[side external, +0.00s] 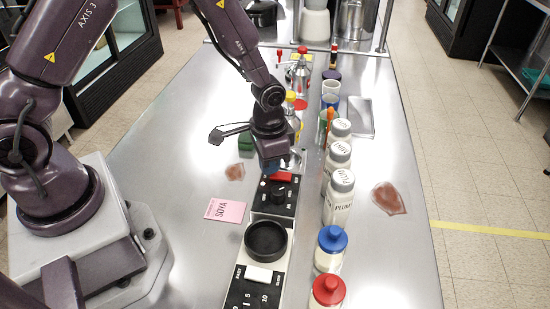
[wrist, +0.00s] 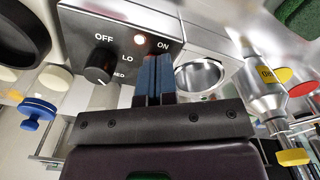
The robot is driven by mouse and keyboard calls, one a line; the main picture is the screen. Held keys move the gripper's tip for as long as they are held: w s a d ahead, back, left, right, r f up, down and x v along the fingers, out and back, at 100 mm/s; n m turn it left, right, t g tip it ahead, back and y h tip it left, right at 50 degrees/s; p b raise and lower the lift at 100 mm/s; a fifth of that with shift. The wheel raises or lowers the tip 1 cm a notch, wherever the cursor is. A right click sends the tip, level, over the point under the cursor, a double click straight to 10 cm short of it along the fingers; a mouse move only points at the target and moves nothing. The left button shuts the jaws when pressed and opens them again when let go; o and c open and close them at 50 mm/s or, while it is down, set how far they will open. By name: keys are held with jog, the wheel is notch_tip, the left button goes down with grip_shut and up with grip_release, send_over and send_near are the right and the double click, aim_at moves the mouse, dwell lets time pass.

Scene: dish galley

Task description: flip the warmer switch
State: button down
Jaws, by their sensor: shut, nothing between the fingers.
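The warmer's black control panel (side external: 266,204) stands in the row of equipment along the middle of the counter. It carries a red rocker switch (side external: 281,177), a black knob (side external: 278,191) and a small pale light. My gripper (side external: 270,167) is shut and empty, pointing down just behind and above the red switch. In the wrist view, the blue fingertips (wrist: 153,76) are together over the panel (wrist: 88,22), beside the ON label. The knob (wrist: 99,66) and a lit indicator (wrist: 139,41) show there.
A round black dish (side external: 266,240) on another unit with a white switch (side external: 258,274) stands in front. White shaker bottles (side external: 341,190) and blue- and red-capped jars line the right. A pink SOYA card (side external: 225,210) lies left. The counter's left side is mostly clear.

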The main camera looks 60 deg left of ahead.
jog(key=shift+f, duration=0.4)
jog(key=shift+r, duration=0.15)
notch_tip(320, 180, up, 7)
dwell(0.8)
jog(key=s+a+r+n+t, duration=0.1)
jog(key=s+r+t, duration=0.1)
jog(key=s+r, duration=0.6)
jog(key=s+a+r+n+t, duration=0.2)
jog(key=s+r, duration=0.6)
jog(key=r, duration=0.6)
jog(key=shift+s+a+t, duration=0.2)
jog(key=shift+s+t, duration=0.1)
jog(key=shift+t, duration=0.5)
